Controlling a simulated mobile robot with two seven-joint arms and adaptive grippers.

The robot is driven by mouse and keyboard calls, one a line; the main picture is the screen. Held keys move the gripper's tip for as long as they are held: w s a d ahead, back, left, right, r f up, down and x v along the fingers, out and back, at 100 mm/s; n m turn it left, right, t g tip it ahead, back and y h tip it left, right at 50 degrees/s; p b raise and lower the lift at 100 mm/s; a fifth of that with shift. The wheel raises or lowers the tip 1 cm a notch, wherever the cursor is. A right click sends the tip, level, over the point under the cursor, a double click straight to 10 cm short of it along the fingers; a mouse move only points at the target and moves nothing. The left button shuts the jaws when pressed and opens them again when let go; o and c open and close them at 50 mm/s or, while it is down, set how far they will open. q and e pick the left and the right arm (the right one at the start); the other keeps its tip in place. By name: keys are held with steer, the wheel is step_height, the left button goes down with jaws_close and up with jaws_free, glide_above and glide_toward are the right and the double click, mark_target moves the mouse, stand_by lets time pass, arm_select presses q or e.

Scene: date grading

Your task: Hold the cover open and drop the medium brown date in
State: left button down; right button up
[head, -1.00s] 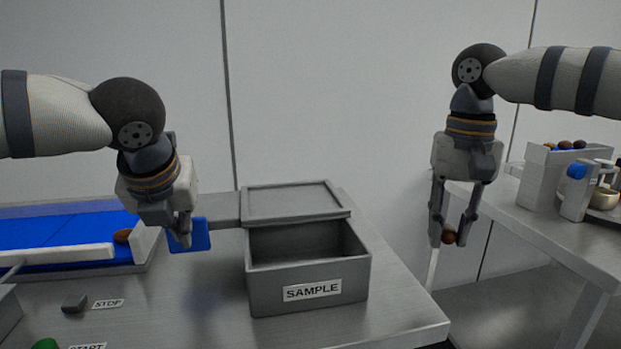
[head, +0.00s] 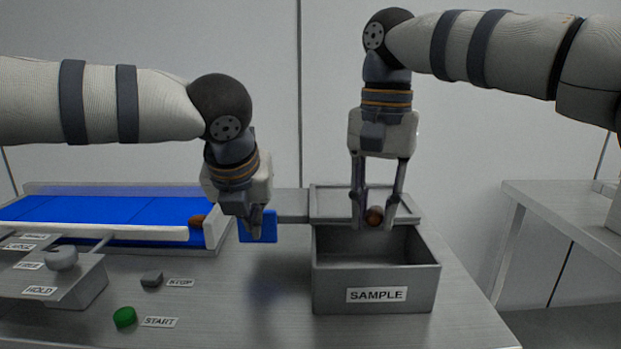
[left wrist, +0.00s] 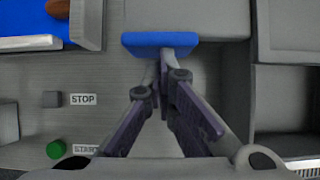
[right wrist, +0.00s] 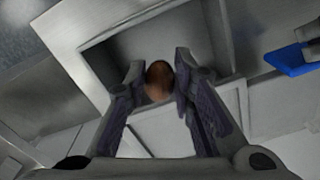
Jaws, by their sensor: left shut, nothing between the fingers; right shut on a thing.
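A grey box labelled SAMPLE (head: 330,290) stands on the metal table, its front part open. Its grey cover (head: 330,203) is slid back behind the opening, with a bar leading left to a blue tab (head: 258,226). My left gripper (head: 256,232) is shut and empty, its fingertips against the blue tab, also seen in the left wrist view (left wrist: 160,39). My right gripper (head: 376,222) is shut on a brown date (head: 375,215). In the right wrist view the date (right wrist: 159,80) sits between the fingertips, over the box.
A blue conveyor (head: 110,208) at the left carries another brown date (head: 196,221) by its end wall. A green START button (head: 125,317), a grey STOP button (head: 151,279) and a labelled control panel (head: 85,285) stand in front. Another table (head: 560,215) is at the right.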

steer(key=shift+f, duration=0.85)
steer(key=o, duration=1.4)
steer(key=shift+c, duration=0.2)
steer(key=shift+r, duration=4)
